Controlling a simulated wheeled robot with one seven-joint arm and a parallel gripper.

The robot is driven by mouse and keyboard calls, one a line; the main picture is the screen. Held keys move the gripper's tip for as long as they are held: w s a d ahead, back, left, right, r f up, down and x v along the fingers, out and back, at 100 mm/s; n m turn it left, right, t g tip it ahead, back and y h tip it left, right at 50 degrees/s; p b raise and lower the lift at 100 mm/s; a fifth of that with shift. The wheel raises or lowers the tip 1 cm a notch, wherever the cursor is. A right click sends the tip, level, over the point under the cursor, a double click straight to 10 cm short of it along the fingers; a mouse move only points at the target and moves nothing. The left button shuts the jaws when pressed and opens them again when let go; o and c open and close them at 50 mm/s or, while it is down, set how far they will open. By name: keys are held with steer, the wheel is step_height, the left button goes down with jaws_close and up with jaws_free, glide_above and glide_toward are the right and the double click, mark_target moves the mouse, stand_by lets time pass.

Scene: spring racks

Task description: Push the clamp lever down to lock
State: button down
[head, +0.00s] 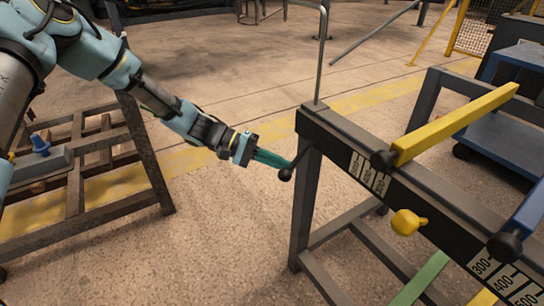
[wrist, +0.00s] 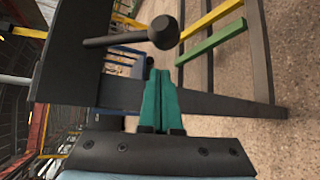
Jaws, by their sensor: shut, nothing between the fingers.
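The clamp lever is a short dark rod with a round black knob (head: 286,174) at the left end of the dark rack. In the head view it slants down and left from the rack's end. In the wrist view the lever (wrist: 163,32) reaches from the dark upright face toward the picture's middle. My gripper (head: 287,163) has teal fingers, shut together with nothing between them. Its tips appear just above and beside the knob in the head view. In the wrist view the fingertips (wrist: 157,72) lie below the knob in the picture, with a visible gap.
The rack (head: 340,135) carries a yellow bar (head: 455,125), a blue bar (head: 525,220), a yellow knob (head: 405,222) and number scales. A thin metal rod (head: 322,50) rises from its left end. A bench (head: 80,170) stands left. The floor between is clear.

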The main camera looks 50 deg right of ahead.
steer(key=shift+s+a+r, duration=0.15)
steer(key=shift+a+r, duration=0.1)
steer(key=shift+a, duration=0.35)
steer(key=shift+s+a+r, duration=0.1)
steer(key=shift+a+r, duration=0.15)
steer(key=shift+a, duration=0.3)
steer(key=shift+r, duration=0.1)
steer(key=shift+a+r+p, duration=0.25)
steer(key=shift+a+p, duration=0.3)
steer(key=shift+p, duration=0.25)
